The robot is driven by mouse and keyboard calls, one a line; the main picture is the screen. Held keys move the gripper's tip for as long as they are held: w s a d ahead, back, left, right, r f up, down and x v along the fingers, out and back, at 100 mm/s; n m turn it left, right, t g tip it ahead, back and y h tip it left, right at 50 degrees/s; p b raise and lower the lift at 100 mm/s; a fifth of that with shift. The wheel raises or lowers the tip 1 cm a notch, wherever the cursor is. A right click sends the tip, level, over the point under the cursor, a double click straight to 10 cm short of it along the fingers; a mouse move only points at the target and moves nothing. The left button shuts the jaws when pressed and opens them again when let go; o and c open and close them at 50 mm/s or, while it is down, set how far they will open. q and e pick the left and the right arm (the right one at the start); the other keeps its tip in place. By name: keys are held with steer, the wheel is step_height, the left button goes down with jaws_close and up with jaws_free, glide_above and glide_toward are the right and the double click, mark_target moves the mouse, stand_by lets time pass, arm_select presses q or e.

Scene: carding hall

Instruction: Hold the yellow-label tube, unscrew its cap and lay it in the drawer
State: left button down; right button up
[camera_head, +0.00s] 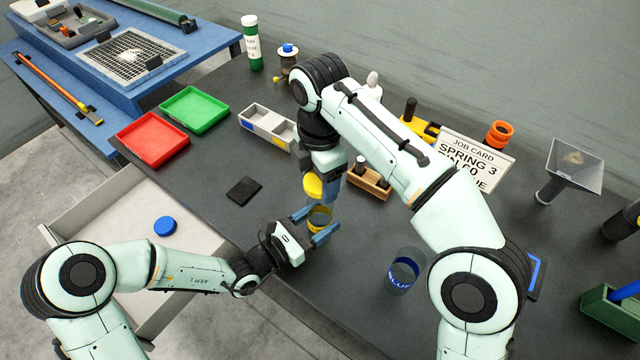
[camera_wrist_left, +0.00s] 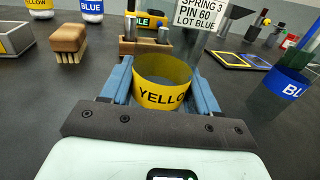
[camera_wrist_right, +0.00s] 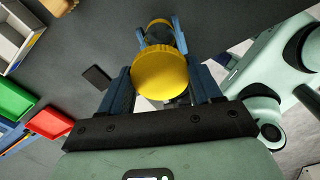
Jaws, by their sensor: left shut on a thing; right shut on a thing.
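My left gripper (camera_head: 315,223) is shut on the yellow-label tube (camera_head: 319,216), a clear tube with a yellow band. In the left wrist view the tube (camera_wrist_left: 163,94) stands between the blue fingers, with no cap visible on it. My right gripper (camera_head: 320,184) is shut on the yellow cap (camera_head: 312,187), just above the tube. The cap (camera_wrist_right: 162,73) also shows between the fingers in the right wrist view, with the tube beyond it; the head view shows a gap between them. The open drawer (camera_head: 92,205) is at the left, with a blue cap (camera_head: 165,226) lying in it.
A blue-label tube (camera_head: 404,271) stands right of my left gripper. A dark flat pad (camera_head: 244,190) lies between drawer and bench middle. Red (camera_head: 152,139) and green (camera_head: 195,109) trays, a divided box (camera_head: 268,126), a wooden rack (camera_head: 370,184) and a job card (camera_head: 470,163) stand farther back.

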arm_select(q)
steer(key=shift+c, duration=0.9)
jaws_free()
